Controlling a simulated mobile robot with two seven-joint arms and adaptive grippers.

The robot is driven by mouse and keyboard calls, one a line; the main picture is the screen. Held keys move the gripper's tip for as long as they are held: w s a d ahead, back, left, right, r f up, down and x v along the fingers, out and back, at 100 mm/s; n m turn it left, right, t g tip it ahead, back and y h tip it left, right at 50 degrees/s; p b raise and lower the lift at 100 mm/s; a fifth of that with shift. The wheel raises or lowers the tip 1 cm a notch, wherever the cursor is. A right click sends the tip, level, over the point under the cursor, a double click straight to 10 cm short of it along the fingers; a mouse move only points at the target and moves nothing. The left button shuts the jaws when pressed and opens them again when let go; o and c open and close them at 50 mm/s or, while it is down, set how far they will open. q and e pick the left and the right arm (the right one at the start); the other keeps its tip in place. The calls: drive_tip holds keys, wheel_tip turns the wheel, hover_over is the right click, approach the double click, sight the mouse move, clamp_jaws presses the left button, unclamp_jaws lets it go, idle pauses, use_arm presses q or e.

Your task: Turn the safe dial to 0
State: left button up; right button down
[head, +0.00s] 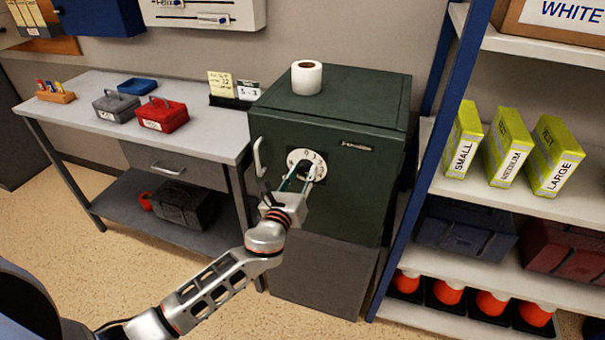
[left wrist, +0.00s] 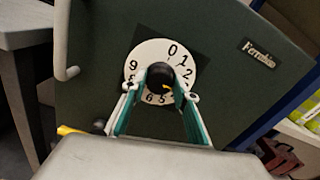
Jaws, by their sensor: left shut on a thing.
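The dark green safe (head: 330,110) stands beside the table, its door facing me. On the door is a white round dial (head: 297,157) with black numbers and a black centre knob. In the left wrist view the dial (left wrist: 140,58) shows 0 at its top, slightly right. A yellow mark on the knob (left wrist: 160,73) points to the lower right, away from 0; the fingers hide some numbers there. My left gripper (head: 300,177) is shut on the knob, with a finger on either side, as the left wrist view also shows (left wrist: 160,82). My right gripper is not in view.
A door handle (head: 259,157) sticks out left of the dial. A paper roll (head: 306,77) stands on the safe. The table (head: 75,105) at left holds a red box (head: 162,115) and a grey box (head: 116,105). A blue-framed shelf (head: 415,170) stands close at right.

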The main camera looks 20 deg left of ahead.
use_arm(q)
drive_tip(key=n, duration=0.4)
drive_tip(key=shift+n+b, duration=0.3)
drive_tip(key=shift+n, duration=0.1)
drive_tip(key=n, duration=0.4)
drive_tip(key=shift+n, duration=0.3)
drive_tip(key=n, duration=0.4)
drive_tip(key=shift+n+p, duration=0.4)
drive_tip(key=shift+n, duration=1.7)
drive_tip(key=o, duration=1.1)
